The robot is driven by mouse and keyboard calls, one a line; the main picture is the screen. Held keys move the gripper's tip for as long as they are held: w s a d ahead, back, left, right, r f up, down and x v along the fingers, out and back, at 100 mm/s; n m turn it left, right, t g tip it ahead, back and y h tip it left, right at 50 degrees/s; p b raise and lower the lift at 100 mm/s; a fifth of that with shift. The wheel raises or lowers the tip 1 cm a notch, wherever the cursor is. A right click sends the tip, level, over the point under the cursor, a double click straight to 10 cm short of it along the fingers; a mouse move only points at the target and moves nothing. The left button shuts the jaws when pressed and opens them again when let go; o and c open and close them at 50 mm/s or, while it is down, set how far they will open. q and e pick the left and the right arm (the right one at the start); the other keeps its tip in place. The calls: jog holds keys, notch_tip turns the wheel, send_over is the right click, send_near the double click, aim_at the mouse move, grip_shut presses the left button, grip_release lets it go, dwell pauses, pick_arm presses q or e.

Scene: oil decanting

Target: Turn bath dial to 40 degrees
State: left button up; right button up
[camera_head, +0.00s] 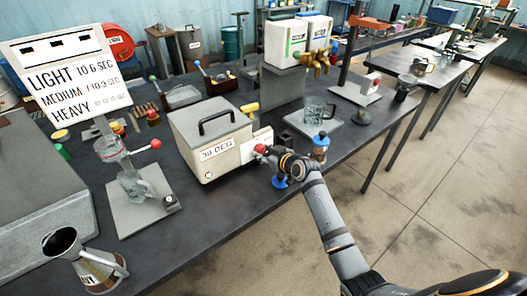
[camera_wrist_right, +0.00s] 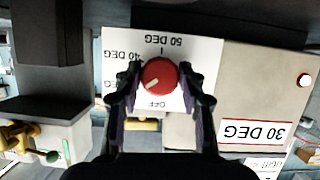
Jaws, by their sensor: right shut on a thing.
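The bath (camera_head: 212,133) is a pale box with a black handle, on the dark bench. Its front plate reads "30 DEG", as does the plate (camera_wrist_right: 250,131) in the right wrist view. The red dial (camera_wrist_right: 159,75) sits on a white panel (camera_wrist_right: 205,50) with upside-down marks for 50 DEG, 40 DEG and OFF; another mark at left is partly hidden. The dial's white pointer points to the lower left in that view. My right gripper (camera_wrist_right: 160,84) is shut on the dial, a finger on each side. The dial (camera_head: 260,149) also shows in the head view. My left gripper is out of view.
A glass beaker (camera_head: 315,110) on a plate and a blue-topped jar (camera_head: 320,146) stand close to my right arm. A glass vessel on a stand (camera_head: 128,178) and a metal jug (camera_head: 90,262) are at left. Open floor lies at right.

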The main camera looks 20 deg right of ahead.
jog(key=shift+d+f+m+g+y+b, duration=0.1)
jog(key=shift+m+g+y+b, duration=0.3)
jog(key=shift+m+y, duration=0.45)
jog(key=shift+w+f+m+y+b, duration=0.1)
jog(key=shift+m+y+b, duration=0.25)
jog(key=shift+m+b, duration=0.6)
jog(key=m+y+b, duration=0.2)
jog(key=m+b, duration=0.1)
jog(key=shift+d+m+y+b, duration=0.1)
jog(key=shift+m+y+b, duration=0.2)
jog(key=shift+m+b, duration=0.1)
jog(key=shift+m+y+b, duration=0.5)
jog(key=shift+m+b, duration=0.4)
jog(key=shift+m, duration=0.1)
jog(key=o, duration=1.1)
jog(key=shift+o, duration=0.2)
